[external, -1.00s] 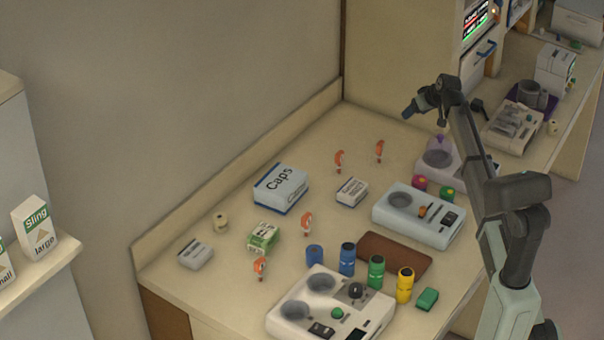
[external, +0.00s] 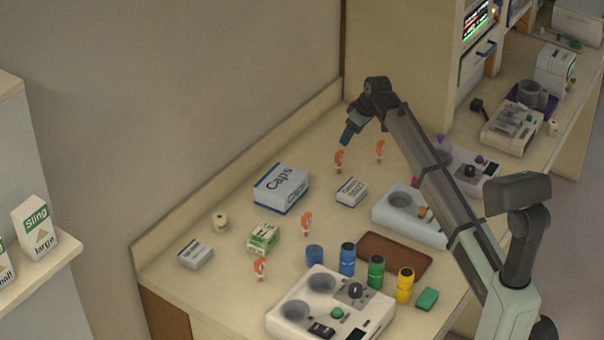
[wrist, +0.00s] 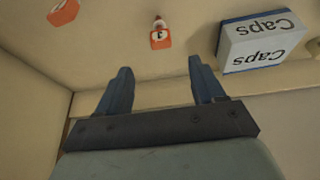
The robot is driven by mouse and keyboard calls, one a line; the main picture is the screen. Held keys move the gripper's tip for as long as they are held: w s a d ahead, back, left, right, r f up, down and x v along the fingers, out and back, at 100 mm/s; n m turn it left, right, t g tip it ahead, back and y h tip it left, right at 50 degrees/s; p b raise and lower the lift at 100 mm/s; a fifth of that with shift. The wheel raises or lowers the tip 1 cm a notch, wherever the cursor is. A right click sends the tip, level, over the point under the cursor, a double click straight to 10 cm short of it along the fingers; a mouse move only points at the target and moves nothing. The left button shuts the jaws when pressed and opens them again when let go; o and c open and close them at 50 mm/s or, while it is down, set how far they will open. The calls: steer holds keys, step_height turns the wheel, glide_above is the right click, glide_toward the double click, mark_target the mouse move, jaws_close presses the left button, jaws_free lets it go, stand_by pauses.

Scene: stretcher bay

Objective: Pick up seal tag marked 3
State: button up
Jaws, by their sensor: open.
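Several small orange-and-white seal tags stand on the counter. One tag (external: 339,160) is just below my gripper (external: 347,134), another (external: 380,151) is to its right, and two more are nearer the front, one (external: 306,223) right of the green-and-white box and one (external: 260,268) in front of it. In the wrist view one tag (wrist: 160,39) with a dark mark I cannot read lies ahead, between the fingers' lines; another (wrist: 62,12) is at upper left. My gripper (wrist: 160,68) is open and empty, its blue fingers apart. I cannot tell which tag is marked 3.
A Caps box (external: 281,188), also in the wrist view (wrist: 262,42), stands left of the near tag. A small white box (external: 351,192) is in front. A white device (external: 406,215), coloured bottles and a brown mat (external: 394,257) occupy the right and front. The wall borders the counter.

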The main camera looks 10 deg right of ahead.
mark_target(339, 152)
steer(key=x, duration=1)
steer(key=shift+w+a+f, duration=0.1)
steer(key=shift+a+f, duration=0.1)
steer(key=shift+a, duration=0.05)
steer(key=c, duration=1)
steer(key=shift+c, duration=0.2)
steer(key=shift+r, duration=0.15)
